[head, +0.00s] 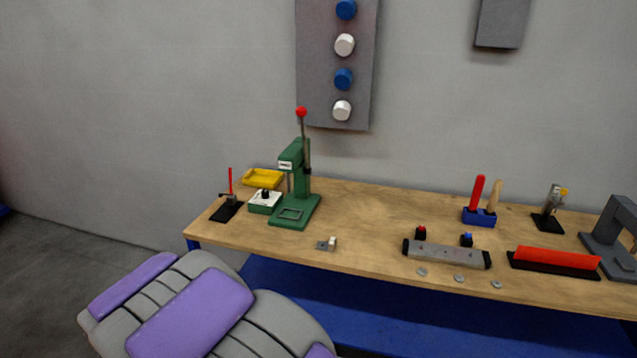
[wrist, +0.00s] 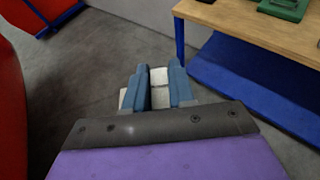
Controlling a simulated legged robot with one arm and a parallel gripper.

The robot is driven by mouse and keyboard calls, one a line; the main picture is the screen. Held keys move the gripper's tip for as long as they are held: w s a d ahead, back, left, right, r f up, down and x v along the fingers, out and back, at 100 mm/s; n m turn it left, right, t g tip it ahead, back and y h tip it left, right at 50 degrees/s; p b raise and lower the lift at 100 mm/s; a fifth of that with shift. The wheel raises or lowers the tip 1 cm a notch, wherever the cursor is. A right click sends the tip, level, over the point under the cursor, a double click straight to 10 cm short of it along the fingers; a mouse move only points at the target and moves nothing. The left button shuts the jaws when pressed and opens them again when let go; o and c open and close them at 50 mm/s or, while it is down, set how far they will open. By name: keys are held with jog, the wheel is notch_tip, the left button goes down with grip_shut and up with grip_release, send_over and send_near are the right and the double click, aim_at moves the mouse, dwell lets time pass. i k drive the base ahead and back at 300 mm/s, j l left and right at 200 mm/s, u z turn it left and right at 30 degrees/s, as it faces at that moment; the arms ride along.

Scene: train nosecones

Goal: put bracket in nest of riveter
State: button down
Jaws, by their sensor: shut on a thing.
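My gripper (wrist: 158,88) shows in the wrist view with two blue fingers closed on a pale, off-white piece (wrist: 159,76), which looks like the bracket. Part of it is hidden between the fingers. The gripper hangs over the grey floor, left of the workbench and apart from it. In the head view the gripper is not seen. The green riveter (head: 294,178), with a red-knobbed lever, stands upright on the left part of the bench. A rectangular frame on its base (head: 291,213) looks like the nest and appears empty.
The wooden workbench (head: 375,213) holds a green-and-white box (head: 265,202), a yellow tray (head: 263,178), a black stand (head: 227,210) and a small grey-and-white part (head: 327,243). A grey bar (head: 446,254) and red block (head: 556,256) lie right. Bench centre is clear.

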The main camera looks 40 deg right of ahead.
aim_at(291, 215)
jog(key=i+j+z, duration=0.1)
jog(key=i+z, duration=0.15)
jog(key=z, duration=0.15)
jog(key=i+j+z, duration=0.2)
jog(key=z, duration=0.2)
jog(key=i+j+z, duration=0.3)
jog(key=z, duration=0.15)
jog(key=i+j+z, duration=0.2)
jog(key=z, duration=0.2)
jog(key=j, duration=0.1)
